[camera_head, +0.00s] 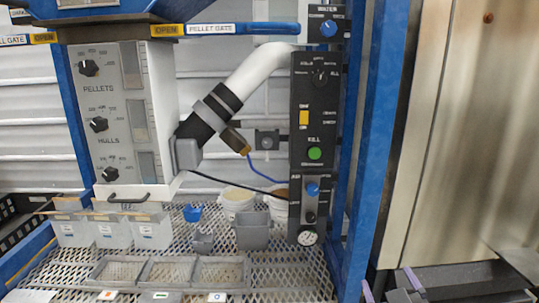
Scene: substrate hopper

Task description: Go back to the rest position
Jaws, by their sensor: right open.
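My left gripper is not in view. The hopper (119,120), a white box with PELLETS and HULLS dials, stands at the left. The black control panel (319,128) with a green FILL button stands right of the middle.
A mesh shelf (290,270) carries a grey three-part tray (168,272), clear bins (111,231), a grey container (252,231), a blue scoop (192,213) and white buckets (236,202). A blue post (368,150) rises between the shelf and my right gripper. A white pipe (258,75) crosses behind.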

